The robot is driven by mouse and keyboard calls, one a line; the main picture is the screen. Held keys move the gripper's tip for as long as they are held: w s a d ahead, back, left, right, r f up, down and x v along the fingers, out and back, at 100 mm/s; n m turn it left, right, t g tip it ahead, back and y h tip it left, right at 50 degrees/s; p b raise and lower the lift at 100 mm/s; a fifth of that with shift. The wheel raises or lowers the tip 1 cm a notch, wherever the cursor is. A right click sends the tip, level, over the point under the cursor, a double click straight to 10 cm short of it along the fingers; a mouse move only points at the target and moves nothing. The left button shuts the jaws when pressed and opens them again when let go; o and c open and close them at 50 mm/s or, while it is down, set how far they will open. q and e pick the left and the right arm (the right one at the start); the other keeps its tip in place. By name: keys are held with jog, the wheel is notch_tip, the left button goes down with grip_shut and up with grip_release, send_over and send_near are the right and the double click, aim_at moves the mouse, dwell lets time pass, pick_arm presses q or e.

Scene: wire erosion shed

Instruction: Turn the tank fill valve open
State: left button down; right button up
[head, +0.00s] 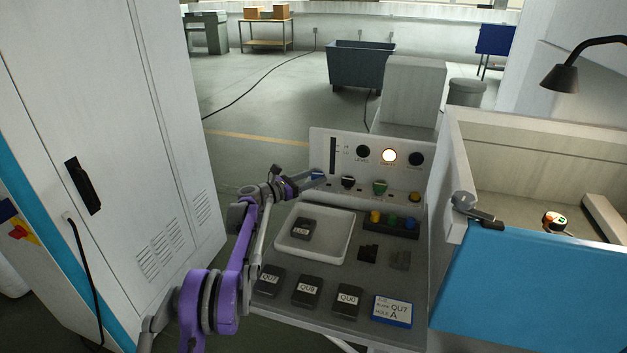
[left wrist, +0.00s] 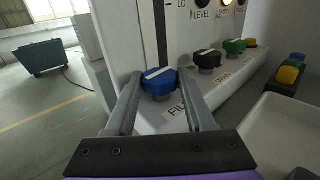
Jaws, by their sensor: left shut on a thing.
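The tank fill valve is a blue knob (left wrist: 159,82) with a white bar on top, low on the control panel above a partly hidden label that starts "FI". In the head view the blue knob (head: 317,174) is small at the panel's left end. My left gripper (left wrist: 160,90) has a finger on each side of the knob and is shut on it. In the head view my left gripper (head: 311,182) reaches the knob from the left. The white bar lies slanted in the left wrist view. My right gripper is not in view.
Black (left wrist: 207,58), green (left wrist: 234,46) and further knobs stand to the right on the panel (head: 326,143). One round lamp (head: 389,156) glows. A white tray (head: 283,246) and several labelled black blocks lie on the bench below. A tall cabinet (head: 120,120) stands left.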

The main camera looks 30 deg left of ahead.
pick_arm(q)
jog(key=n+y, duration=0.1)
jog(key=y, duration=0.1)
jog(key=n+t+y+b, duration=0.1)
jog(key=shift+s+d+f+n+y, duration=0.1)
jog(key=shift+d+n+y, duration=0.2)
jog(key=shift+y, duration=0.1)
jog(key=shift+d+n+t+y, duration=0.15)
jog(key=shift+n+t+y, duration=0.25)
jog(key=shift+n+y, duration=0.6)
jog(key=y, duration=0.1)
jog(key=n+y+p, duration=0.1)
jog(key=y, duration=0.1)
jog(key=shift+r, duration=0.25)
jog(key=n+y+p, duration=0.1)
jog(key=y+p, duration=0.1)
jog(key=p, duration=0.1)
jog(key=shift+d+n, duration=0.1)
jog(key=shift+n, duration=0.2)
jog(key=shift+f+n+g+y+p, duration=0.1)
jog(key=shift+n+g+y+p, duration=0.25)
jog(key=shift+y+p, duration=0.5)
jog(key=c, duration=0.5)
grip_release()
